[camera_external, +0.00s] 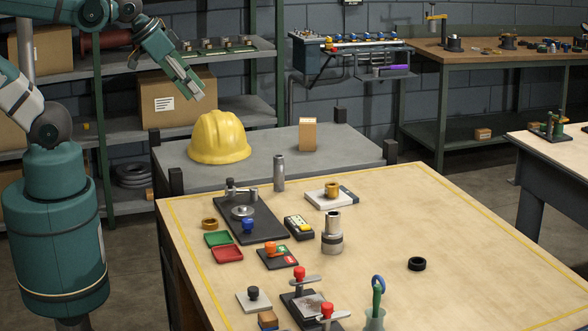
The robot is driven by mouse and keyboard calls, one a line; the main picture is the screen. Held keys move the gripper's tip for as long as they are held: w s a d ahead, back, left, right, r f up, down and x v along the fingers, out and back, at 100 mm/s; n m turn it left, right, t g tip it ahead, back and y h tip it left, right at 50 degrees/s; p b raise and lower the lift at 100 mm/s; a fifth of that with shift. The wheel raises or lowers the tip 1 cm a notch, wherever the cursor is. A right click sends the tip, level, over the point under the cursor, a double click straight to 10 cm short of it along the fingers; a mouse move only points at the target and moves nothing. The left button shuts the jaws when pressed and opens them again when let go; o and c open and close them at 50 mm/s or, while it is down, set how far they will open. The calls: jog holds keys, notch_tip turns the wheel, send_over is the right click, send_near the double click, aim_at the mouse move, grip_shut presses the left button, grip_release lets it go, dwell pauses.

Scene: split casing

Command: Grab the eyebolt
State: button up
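My gripper (196,92) hangs in the air at the upper left, in front of the shelf and cardboard box and well away from the wooden table (480,255). Its fingers are too small to show whether they are open or shut. I cannot pick out the eyebolt with certainty.
A black fixture plate (265,232), green tray (218,239), red tray (227,254) and red-knobbed clamps (300,274) crowd the table's left and front. The table's right side is mostly clear.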

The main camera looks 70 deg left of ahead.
jog(key=w+d+r+m+g+h, duration=0.15)
jog(key=w+d+m, duration=0.25)
jog(key=w+d, duration=0.8)
jog(key=m+g+h, duration=0.3)
jog(key=m+g, duration=0.1)
jog(key=m, duration=0.6)
send_over(384, 286)
jog(key=a, duration=0.4)
jog(key=f, duration=2.5)
jog(key=shift+s+a+f, duration=0.1)
jog(key=shift+s, duration=0.2)
jog(key=shift+d+f, duration=0.3)
jog(key=shift+f, duration=0.1)
jog(key=shift+x, duration=1.15)
jog(key=shift+d+f, duration=0.1)
jog(key=shift+f, duration=0.05)
jog(key=shift+x, duration=2.45)
